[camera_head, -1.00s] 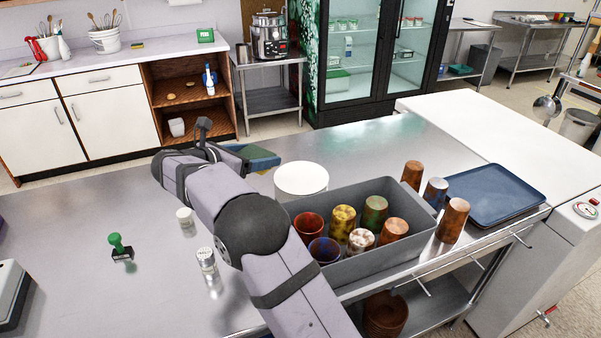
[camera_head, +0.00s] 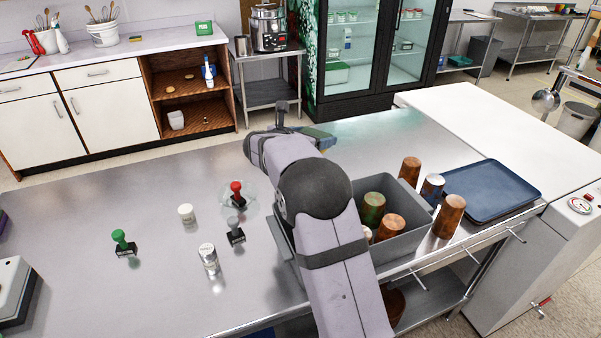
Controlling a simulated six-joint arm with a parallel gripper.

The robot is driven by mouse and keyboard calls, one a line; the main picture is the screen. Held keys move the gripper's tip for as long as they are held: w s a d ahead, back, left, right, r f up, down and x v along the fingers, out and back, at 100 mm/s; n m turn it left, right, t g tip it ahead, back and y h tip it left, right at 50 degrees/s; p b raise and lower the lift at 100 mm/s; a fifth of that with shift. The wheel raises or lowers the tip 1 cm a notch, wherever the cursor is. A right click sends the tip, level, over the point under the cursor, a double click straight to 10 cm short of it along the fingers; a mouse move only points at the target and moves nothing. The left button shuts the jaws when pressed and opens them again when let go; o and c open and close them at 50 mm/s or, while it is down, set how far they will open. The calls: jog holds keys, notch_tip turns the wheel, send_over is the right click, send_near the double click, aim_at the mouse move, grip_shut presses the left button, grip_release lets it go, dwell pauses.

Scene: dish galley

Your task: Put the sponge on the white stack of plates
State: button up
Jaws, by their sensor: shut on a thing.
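My arm reaches across the steel counter. My gripper (camera_head: 305,131) is at its far end, mostly seen from behind, with its fingers hard to make out. It is shut on the sponge (camera_head: 320,139), a small blue-green and yellowish piece that shows just right of the wrist, above the counter's far part. The white stack of plates is hidden behind my arm in the current view. How far the sponge is from the stack cannot be told.
A grey bin (camera_head: 408,237) with several cups stands right of my arm. Cups stand beside a blue tray (camera_head: 489,190). Left are a red-handled stamp (camera_head: 237,195), a dark stamp (camera_head: 236,232), a green stamp (camera_head: 123,243) and two shakers (camera_head: 186,213).

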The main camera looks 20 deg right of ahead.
jog(key=shift+n+t+y, duration=0.7)
jog(key=shift+n+t, duration=0.1)
jog(key=shift+n, duration=0.1)
jog(key=w+a, duration=0.1)
jog(key=w+a+f, duration=0.1)
jog(key=a, duration=0.1)
jog(key=shift+w+f, duration=0.15)
jog(key=shift+w, duration=0.25)
jog(key=shift+f+p, duration=0.5)
jog(key=shift+f, duration=4.4)
jog(key=shift+d+f, duration=0.1)
jog(key=shift+f, duration=0.1)
jog(key=o, duration=1)
jog(key=shift+r, duration=0.15)
